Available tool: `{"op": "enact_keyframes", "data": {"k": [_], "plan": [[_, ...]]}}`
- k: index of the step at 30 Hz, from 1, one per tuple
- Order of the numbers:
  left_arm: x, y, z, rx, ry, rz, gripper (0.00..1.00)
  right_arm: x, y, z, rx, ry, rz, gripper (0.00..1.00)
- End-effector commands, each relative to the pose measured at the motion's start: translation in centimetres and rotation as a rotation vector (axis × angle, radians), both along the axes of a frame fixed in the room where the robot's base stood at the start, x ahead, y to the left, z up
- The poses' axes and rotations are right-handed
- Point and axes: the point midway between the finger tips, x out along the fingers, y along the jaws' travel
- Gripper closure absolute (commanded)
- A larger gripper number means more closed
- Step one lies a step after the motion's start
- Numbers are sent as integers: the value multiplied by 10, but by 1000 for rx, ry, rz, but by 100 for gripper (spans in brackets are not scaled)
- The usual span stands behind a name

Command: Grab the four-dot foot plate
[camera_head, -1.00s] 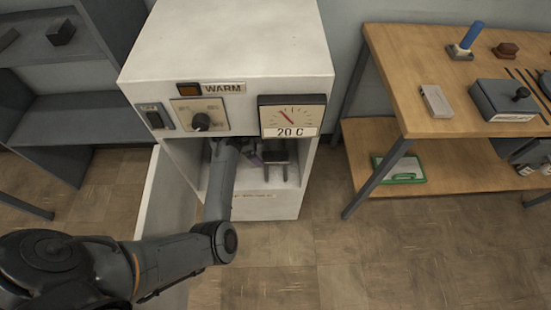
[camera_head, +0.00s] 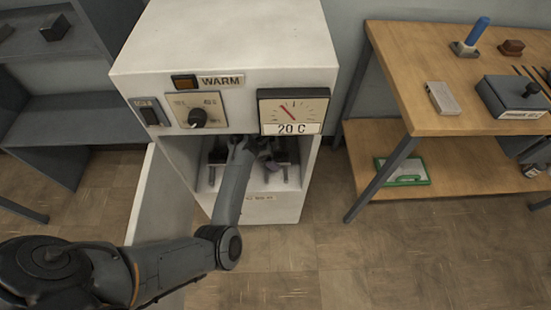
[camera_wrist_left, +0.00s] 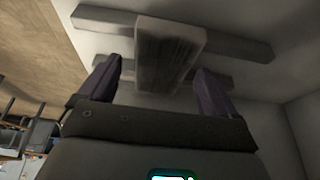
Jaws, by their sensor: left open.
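My left arm reaches into the open white warming cabinet (camera_head: 225,55). Its gripper (camera_head: 258,150) is inside, partly hidden by my own arm and the cabinet front. Dark pieces with prongs pointing forward sit inside, one at left (camera_head: 218,158) and one at right (camera_head: 284,160). No dots can be made out on either, so I cannot tell which is the four-dot foot plate. In the left wrist view my open gripper (camera_wrist_left: 158,68) has its two purple fingers on either side of a grey block (camera_wrist_left: 170,50). Contact cannot be told. My right gripper is out of view.
The cabinet's door (camera_head: 165,200) stands open at left. Its front has a dial gauge (camera_head: 292,110) reading 20 C, a knob and a switch. A wooden workbench (camera_head: 400,65) with tools stands at right, grey shelves (camera_head: 75,115) at left. The floor in front is clear.

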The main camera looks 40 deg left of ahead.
Motion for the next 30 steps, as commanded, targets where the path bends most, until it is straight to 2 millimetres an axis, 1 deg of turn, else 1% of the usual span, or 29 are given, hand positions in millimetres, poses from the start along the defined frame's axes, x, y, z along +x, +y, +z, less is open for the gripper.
{"op": "enact_keyframes", "data": {"k": [1, 2, 12, 15, 23, 30], "plan": [[0, 0, 0, 0, 0, 0, 10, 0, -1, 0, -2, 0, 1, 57], [0, 0, 0, 0, 0, 0, 15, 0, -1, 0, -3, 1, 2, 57], [0, 0, 0, 0, 0, 0, 67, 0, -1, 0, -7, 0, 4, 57], [0, 0, 1, 1, -1, -1, 80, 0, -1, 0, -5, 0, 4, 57], [0, 0, 1, 1, -1, -1, 80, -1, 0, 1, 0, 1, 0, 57], [1, -1, 8, 1, -1, -3, 80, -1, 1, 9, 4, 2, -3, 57]]}}
